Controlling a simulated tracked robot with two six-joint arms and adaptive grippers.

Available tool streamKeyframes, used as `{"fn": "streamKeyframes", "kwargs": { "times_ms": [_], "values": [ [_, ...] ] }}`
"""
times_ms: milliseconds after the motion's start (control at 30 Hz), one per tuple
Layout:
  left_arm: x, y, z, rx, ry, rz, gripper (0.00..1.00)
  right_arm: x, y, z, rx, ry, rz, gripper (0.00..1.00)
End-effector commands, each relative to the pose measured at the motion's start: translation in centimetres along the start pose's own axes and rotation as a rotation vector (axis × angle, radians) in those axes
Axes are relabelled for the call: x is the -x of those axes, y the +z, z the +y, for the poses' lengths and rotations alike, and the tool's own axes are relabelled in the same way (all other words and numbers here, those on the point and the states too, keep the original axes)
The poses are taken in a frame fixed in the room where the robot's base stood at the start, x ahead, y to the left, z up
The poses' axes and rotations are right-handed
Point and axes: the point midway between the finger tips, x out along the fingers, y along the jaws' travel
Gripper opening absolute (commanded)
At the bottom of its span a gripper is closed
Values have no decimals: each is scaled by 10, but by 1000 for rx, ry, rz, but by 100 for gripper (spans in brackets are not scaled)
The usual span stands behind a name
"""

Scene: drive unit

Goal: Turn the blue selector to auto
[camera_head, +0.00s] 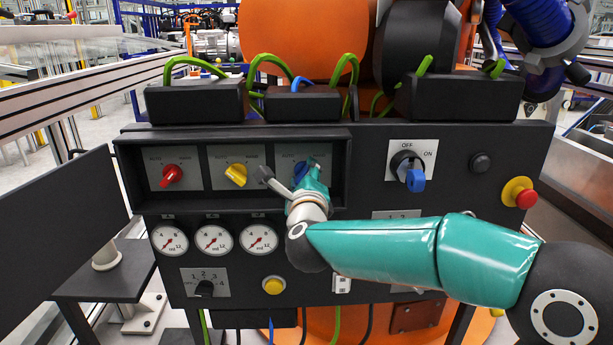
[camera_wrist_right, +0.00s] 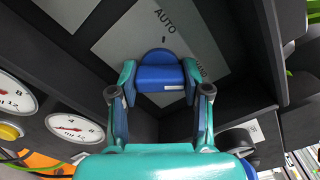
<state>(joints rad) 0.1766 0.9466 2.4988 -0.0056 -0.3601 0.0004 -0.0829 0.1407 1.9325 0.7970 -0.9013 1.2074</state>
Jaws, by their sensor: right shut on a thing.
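The blue selector (camera_head: 299,172) sits on a grey plate marked AUTO, the rightmost of three in the recessed box on the drive unit's panel. In the right wrist view the blue selector (camera_wrist_right: 160,74) lies between the two fingers of my right gripper (camera_wrist_right: 160,98), which is shut on it. The AUTO label is above it, another label to its right. In the head view my right gripper (camera_head: 312,180) reaches into the recess and partly covers the selector. Which mark the selector points at I cannot tell. My left gripper is not in view.
A red selector (camera_head: 172,174) and a yellow selector (camera_head: 237,174) sit left of the blue one. Several gauges (camera_head: 213,239) are below the recess. A blue OFF/ON switch (camera_head: 415,180) and a red stop button (camera_head: 520,192) are on the right. The recess frame (camera_head: 235,137) surrounds the selectors.

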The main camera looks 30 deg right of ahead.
Motion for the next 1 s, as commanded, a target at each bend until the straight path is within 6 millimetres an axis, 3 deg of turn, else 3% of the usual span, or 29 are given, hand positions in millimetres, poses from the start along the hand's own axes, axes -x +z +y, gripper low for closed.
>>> {"fn": "streamKeyframes", "kwargs": {
  "times_ms": [1000],
  "values": [
    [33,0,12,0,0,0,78,1,-1,5,947,15,-5,13]
  ]
}}
